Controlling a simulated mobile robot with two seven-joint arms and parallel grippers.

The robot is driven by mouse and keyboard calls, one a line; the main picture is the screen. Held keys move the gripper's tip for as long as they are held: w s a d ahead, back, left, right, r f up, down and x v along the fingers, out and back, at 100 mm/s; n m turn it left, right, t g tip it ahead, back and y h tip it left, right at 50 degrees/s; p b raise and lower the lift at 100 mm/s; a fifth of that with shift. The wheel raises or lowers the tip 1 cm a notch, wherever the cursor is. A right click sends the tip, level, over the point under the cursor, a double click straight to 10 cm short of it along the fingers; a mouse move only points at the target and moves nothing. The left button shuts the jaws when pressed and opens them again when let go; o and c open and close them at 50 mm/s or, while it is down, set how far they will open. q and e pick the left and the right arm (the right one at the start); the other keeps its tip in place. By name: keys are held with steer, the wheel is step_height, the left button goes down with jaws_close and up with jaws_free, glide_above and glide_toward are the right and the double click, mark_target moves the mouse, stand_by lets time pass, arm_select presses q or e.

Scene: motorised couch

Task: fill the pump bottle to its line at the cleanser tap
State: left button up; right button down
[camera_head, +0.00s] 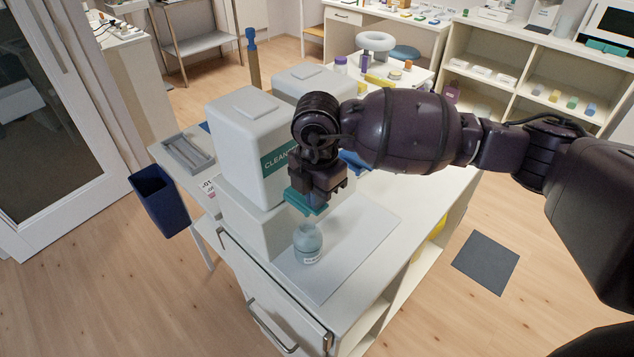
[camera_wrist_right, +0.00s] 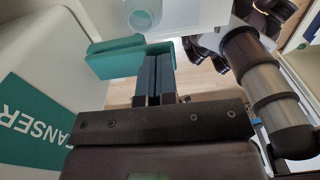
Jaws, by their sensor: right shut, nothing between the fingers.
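The pump bottle (camera_head: 308,244), pale blue-green with a white label, stands upright on the grey mat below the tap. Its fill line and liquid level are too small to tell. The white cleanser dispenser (camera_head: 245,150) stands behind it with a teal label; its teal tap lever (camera_head: 299,201) juts out above the bottle. My right gripper (camera_head: 318,200) is at the lever, its jaws mostly hidden in the head view. In the right wrist view the fingers (camera_wrist_right: 154,78) are shut and empty, against or close beside the teal lever (camera_wrist_right: 118,60). My left gripper is not in view.
A second white dispenser (camera_head: 305,82) stands behind the first. A grey tray (camera_head: 188,152) lies on the counter's left end, with a dark blue bin (camera_head: 160,198) beside it. The grey mat (camera_head: 350,240) right of the bottle is clear. A white shelf unit (camera_head: 530,75) stands back right.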

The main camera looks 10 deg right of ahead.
stand_by(0.3)
steer(key=shift+f+t+b, duration=0.3)
steer(key=shift+f+b, duration=0.2)
steer(key=shift+b, duration=0.5)
steer(key=b, duration=0.1)
steer(key=f+t+y+b, duration=0.1)
steer(key=b, duration=0.1)
steer(key=shift+s+d+f, duration=0.15)
steer(key=shift+s, duration=0.1)
stand_by(6.1)
